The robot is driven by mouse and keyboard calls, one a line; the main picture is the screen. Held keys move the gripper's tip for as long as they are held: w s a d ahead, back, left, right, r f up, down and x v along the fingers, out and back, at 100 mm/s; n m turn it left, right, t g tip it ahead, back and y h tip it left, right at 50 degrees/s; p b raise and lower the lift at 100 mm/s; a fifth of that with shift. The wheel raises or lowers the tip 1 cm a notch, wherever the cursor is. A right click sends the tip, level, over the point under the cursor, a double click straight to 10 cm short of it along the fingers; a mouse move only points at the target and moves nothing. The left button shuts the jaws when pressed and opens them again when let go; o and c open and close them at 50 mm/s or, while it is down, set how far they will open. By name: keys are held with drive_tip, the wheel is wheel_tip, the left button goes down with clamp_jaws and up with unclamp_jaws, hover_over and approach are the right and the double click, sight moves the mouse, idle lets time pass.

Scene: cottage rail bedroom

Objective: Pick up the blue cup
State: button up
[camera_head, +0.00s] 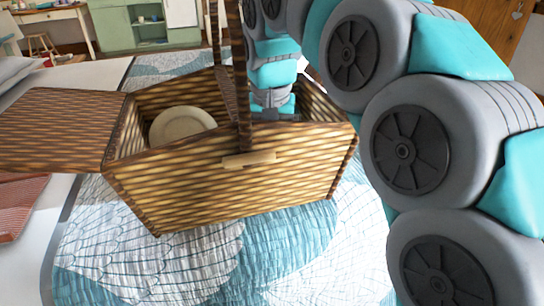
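No blue cup shows in the head view. A brown woven picnic basket (235,175) with a tall handle stands on the bed, its left lid folded open. My arm curves down from the top right and its end reaches into the right part of the basket. My gripper's fingers are hidden behind the basket's front wall and handle, so I cannot see what is between them. A pale cream plate (182,125) lies inside the left part of the basket.
The basket stands on a blue and white patterned quilt (150,255). A red folded cloth (20,205) lies at the left edge, below the open lid (60,130). A green cabinet (135,25) and a desk (55,15) stand in the background. The quilt in front is clear.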

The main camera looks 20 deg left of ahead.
drive_tip(key=c, duration=1.3)
drive_tip(key=shift+o, duration=0.2)
